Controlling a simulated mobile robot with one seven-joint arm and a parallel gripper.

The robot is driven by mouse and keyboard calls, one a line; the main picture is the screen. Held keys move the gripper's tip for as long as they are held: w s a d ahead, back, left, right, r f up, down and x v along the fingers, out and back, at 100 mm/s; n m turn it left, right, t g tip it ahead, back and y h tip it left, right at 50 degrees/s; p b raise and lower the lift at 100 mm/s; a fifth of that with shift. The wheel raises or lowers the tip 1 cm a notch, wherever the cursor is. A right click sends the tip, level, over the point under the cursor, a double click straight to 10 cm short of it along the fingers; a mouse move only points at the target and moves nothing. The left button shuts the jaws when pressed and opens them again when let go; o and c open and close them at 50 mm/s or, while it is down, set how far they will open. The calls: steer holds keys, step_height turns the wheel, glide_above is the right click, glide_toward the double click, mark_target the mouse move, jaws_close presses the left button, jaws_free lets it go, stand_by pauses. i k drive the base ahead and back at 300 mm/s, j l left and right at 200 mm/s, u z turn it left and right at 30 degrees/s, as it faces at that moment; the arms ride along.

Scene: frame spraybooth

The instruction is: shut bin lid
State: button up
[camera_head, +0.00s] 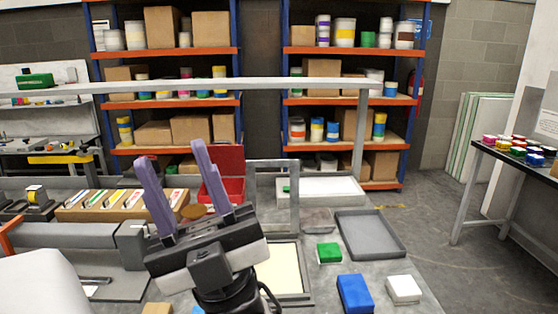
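A red bin (235,187) stands on the workbench just behind my gripper. Its dark red lid (229,158) appears raised, standing up at the back of the bin. My gripper (171,152) is in front of the bin and to its left, with its two purple fingers pointing up and spread apart. Nothing shows between the fingers. The right finger covers the left part of the bin and lid from view. I see no contact between the fingers and the lid, though depth is hard to judge.
A grey frame post (293,200) stands right of the bin. A box of coloured tools (117,205) lies to the left. A grey tray (370,234), green block (329,253), blue block (354,293) and white block (403,289) lie on the right of the bench.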

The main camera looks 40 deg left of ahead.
mark_target(229, 159)
steer(key=i+l+z, duration=0.3)
steer(key=z, duration=0.15)
steer(key=i+l+z, duration=0.25)
steer(key=z, duration=0.25)
steer(key=i+l+z, duration=0.15)
steer(key=i+z, duration=0.25)
steer(key=i, duration=0.75)
steer(key=i+u, duration=1.35)
steer(key=u, duration=0.25)
steer(key=i+u, duration=0.35)
steer(key=i+j+u, duration=0.1)
steer(key=i+u, duration=0.7)
steer(key=u, duration=0.15)
steer(key=i+l+u, duration=0.1)
steer(key=i+u, duration=0.35)
steer(key=i+l+u, duration=0.25)
steer(key=u, duration=0.2)
steer(key=i+l+u, duration=0.2)
steer(key=u, duration=0.2)
steer(key=i+l+u, duration=0.3)
steer(key=u, duration=0.15)
steer(key=i+l+u, duration=0.2)
steer(key=l+u, duration=0.2)
steer(key=i+l+u, duration=0.1)
steer(key=l+u, duration=0.35)
